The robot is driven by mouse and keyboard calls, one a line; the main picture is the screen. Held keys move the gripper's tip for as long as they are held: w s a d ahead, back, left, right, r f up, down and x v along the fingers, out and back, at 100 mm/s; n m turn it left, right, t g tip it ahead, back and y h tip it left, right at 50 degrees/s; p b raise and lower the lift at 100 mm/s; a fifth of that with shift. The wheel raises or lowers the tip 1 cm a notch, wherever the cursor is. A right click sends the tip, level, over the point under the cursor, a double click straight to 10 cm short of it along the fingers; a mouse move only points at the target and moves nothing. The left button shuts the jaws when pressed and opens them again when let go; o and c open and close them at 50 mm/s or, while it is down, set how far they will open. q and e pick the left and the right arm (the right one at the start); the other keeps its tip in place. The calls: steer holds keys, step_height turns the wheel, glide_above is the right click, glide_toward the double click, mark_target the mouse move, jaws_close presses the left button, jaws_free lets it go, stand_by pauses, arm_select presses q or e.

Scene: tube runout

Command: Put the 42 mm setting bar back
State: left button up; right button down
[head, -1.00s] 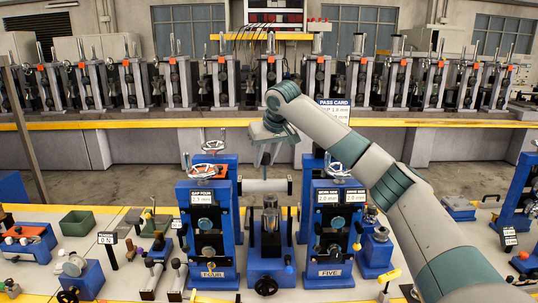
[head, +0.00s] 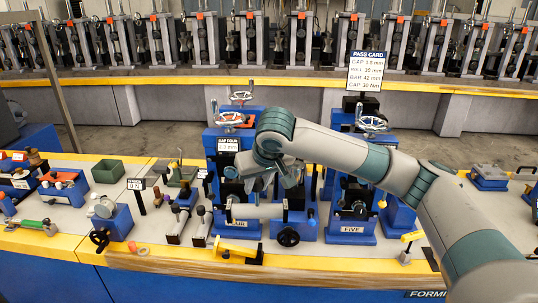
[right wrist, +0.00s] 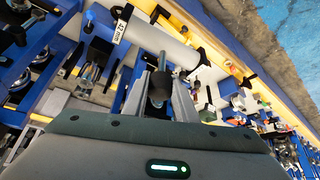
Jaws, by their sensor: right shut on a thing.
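The 42 mm setting bar is a pale cylinder (head: 258,211) with dark ends, lying across the front of the blue stand marked FOUR. It also shows in the right wrist view (right wrist: 155,40), beside a "42 mm" tag (right wrist: 122,24). My right gripper (right wrist: 160,92) is shut on the bar's dark handle, with the bar beyond the fingertips. In the head view my right wrist hides the handle and part of stand FOUR. Whether the bar touches anything below cannot be told. My left gripper is not in view.
Stand FIVE (head: 351,228) is to the right, with a blue unit with a black handwheel (head: 288,238) between the stands. Two grey supports with dark posts (head: 190,228) stand left of the bar. A yellow tool (head: 238,250) lies at the front edge. A pass card (head: 366,70) stands behind.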

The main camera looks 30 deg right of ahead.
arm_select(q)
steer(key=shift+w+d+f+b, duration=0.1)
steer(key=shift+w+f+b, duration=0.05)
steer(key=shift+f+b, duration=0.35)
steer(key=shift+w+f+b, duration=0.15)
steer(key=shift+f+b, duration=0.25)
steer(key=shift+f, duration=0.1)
arm_select(e)
steer(key=s+a+f, duration=0.3)
steer(key=s+f, duration=0.1)
steer(key=s, duration=0.2)
steer(key=s+a+f, duration=0.3)
steer(key=s+a, duration=0.1)
steer(key=s, duration=0.2)
steer(key=shift+a+f+n, duration=0.3)
steer(key=shift+f+n, duration=0.05)
steer(key=shift+n, duration=0.05)
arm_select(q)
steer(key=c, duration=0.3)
arm_select(e)
steer(key=shift+w, duration=0.15)
